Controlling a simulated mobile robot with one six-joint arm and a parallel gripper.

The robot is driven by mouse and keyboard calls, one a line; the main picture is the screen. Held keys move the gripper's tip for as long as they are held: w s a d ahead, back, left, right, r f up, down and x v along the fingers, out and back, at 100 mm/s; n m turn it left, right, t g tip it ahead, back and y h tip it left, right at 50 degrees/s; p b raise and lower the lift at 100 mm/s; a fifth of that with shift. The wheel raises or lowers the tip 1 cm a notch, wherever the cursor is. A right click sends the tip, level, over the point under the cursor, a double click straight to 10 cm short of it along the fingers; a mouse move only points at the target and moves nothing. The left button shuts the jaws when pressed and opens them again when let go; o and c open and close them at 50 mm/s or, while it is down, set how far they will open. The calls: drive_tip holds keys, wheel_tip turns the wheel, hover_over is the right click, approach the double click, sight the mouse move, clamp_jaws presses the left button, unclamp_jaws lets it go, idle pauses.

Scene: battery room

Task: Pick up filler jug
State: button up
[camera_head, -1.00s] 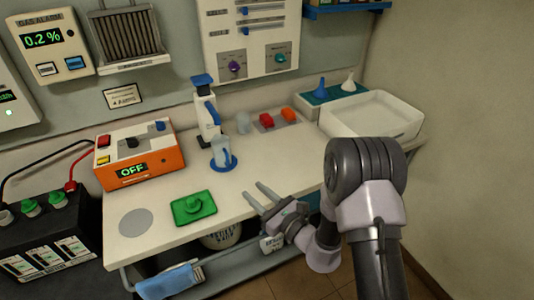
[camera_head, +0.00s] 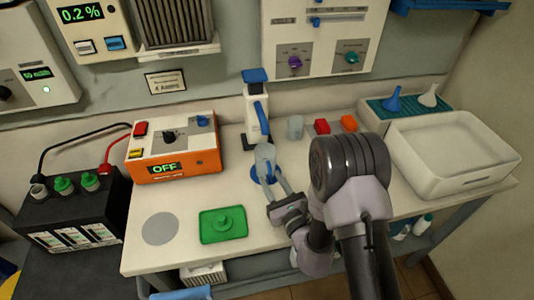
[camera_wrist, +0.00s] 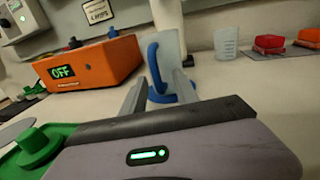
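My gripper (camera_head: 275,186) is just in front of the jug, low over the bench. Its two fingers (camera_wrist: 160,88) are apart, with the handle appearing between them. I cannot tell whether either finger touches it. My arm and gripper hide part of the jug's lower right side.
A white bottle with a blue top (camera_head: 257,112) stands behind the jug. A small clear cup (camera_head: 295,127) and red and orange blocks (camera_head: 322,127) are back right. An orange box (camera_head: 175,155) and green tray (camera_head: 224,236) are left. A white basin (camera_head: 455,180) is right.

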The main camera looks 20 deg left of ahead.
drive_tip(key=shift+w+a, duration=0.15)
drive_tip(key=shift+w, duration=0.15)
drive_tip(key=shift+s+r, duration=0.1)
drive_tip(key=shift+s, duration=0.2)
drive_tip(key=shift+s+d+r, duration=0.15)
drive_tip(key=shift+s+d, duration=0.05)
drive_tip(key=shift+s, duration=0.1)
drive_tip(key=c, duration=0.3)
drive_tip(key=shift+w, duration=0.1)
clamp_jaws()
